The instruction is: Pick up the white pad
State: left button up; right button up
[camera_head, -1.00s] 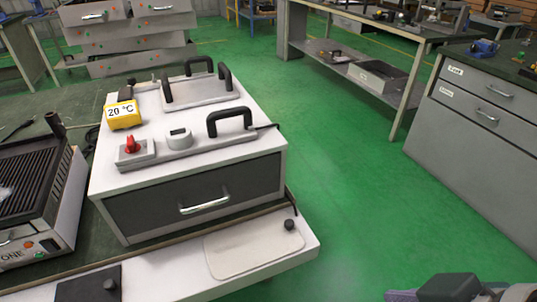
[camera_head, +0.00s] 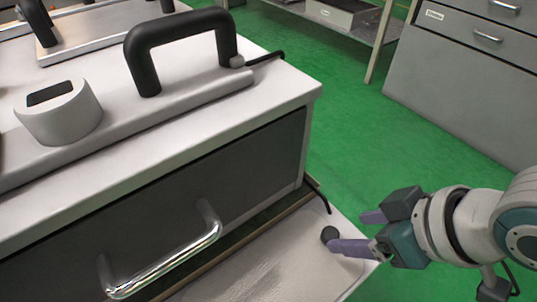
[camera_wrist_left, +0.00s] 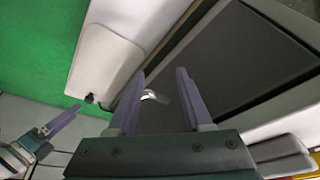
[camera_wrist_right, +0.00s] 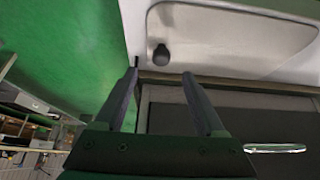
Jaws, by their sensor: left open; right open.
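The white pad (camera_head: 255,275) is a flat, rounded white plate on the white ledge in front of the drawer unit. A dark round knob (camera_head: 329,233) stands at its corner. The right wrist view shows the pad (camera_wrist_right: 235,35) and knob (camera_wrist_right: 160,54); the left wrist view shows them too, pad (camera_wrist_left: 105,55) and knob (camera_wrist_left: 90,98). My right gripper (camera_head: 355,231) is open and empty at the right end of the ledge, its fingertips close to the knob; I cannot tell if they touch. My left gripper (camera_wrist_left: 160,73) is open and empty before the drawer front, outside the head view.
The drawer unit (camera_head: 150,160) stands behind the ledge, with a metal handle (camera_head: 165,262) sticking out. Green floor (camera_head: 365,140) lies open to the right, before a grey cabinet (camera_head: 465,95).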

aim_at(333, 234)
jog(key=b+x, duration=0.1)
jog(key=x, duration=0.2)
jog(key=b+x, duration=0.2)
jog(key=shift+s+f, duration=0.1)
jog(key=shift+f, duration=0.35)
jog(key=shift+a+f, duration=0.15)
jog(key=shift+c, duration=0.3)
grip_shut()
